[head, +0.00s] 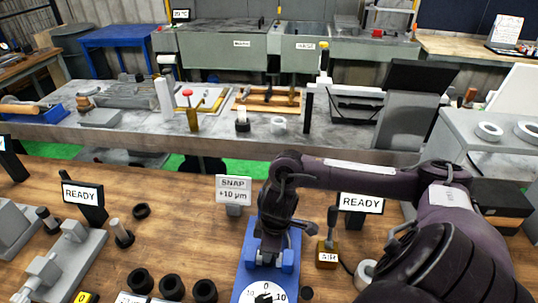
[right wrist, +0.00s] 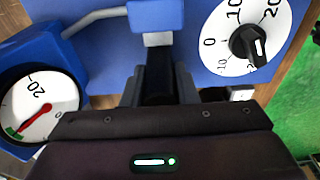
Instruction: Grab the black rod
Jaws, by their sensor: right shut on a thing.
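The black rod (right wrist: 159,72) shows in the right wrist view as a dark upright piece between my right gripper's fingers, below a pale fitting on a blue device (right wrist: 205,75). My right gripper (right wrist: 160,88) is shut on it, with one grey finger on each side. The rod's lower end is hidden by the gripper body. In the head view my right arm reaches over the blue device (head: 246,270), and the wrist hides most of the grip there. My left gripper is not in view.
A white dial with a black knob (right wrist: 249,44) and a gauge with a red needle (right wrist: 38,115) flank the grip. A SNAP sign (head: 233,190), a brass AIR block (head: 327,255) and black rings (head: 172,287) stand nearby. Bare wood (head: 185,240) lies left of the device.

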